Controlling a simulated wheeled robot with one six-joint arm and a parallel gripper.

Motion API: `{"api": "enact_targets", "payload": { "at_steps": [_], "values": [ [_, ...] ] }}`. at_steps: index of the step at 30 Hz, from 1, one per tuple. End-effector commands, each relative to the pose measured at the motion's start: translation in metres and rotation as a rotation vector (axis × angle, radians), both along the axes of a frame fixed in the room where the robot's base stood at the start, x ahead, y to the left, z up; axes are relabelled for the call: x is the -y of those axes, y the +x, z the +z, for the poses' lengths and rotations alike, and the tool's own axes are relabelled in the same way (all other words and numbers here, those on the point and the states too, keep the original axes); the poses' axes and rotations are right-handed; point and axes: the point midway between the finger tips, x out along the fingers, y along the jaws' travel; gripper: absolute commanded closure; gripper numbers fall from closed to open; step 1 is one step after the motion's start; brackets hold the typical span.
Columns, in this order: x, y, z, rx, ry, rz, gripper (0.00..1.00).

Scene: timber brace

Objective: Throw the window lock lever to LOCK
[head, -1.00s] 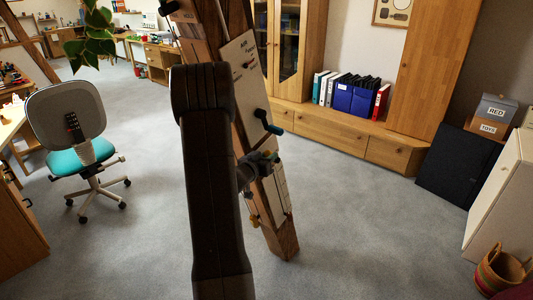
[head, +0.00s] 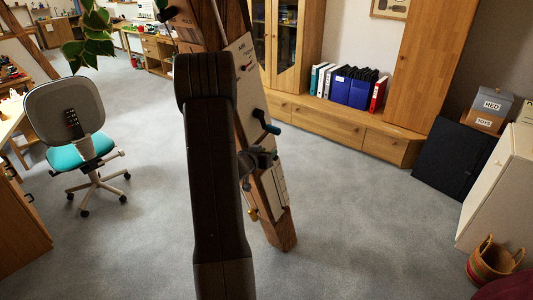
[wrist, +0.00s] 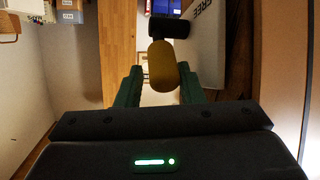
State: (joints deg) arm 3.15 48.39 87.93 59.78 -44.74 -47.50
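The lock lever shows in the wrist view as a rounded yellow grip (wrist: 162,66) on a black arm (wrist: 169,27). It stands beside a pale panel (wrist: 207,32) with the word FREE on it. My gripper (wrist: 159,69) is open, with its green fingers apart on either side of the yellow grip's lower end. I cannot tell whether either finger touches it. In the head view a small yellow knob (head: 252,214) shows low on the timber brace (head: 281,234). My dark arm covers part of the brace, and my fingers cannot be made out there.
A swivel chair (head: 65,115) stands to the left. A low wooden cabinet (head: 335,127) lines the back. Carpet (head: 360,230) is clear to the right.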

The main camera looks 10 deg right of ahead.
Motion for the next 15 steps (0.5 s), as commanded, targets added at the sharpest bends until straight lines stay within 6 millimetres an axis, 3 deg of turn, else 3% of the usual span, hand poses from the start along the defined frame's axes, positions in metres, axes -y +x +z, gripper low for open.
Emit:
{"api": "enact_targets", "payload": {
  "at_steps": [8, 15],
  "values": [
    [-0.008, -0.009, 0.004, 0.002, -0.001, 0.0, 0.66],
    [-0.041, -0.044, 0.016, 0.002, 0.0, 0.003, 0.66]
  ]
}}
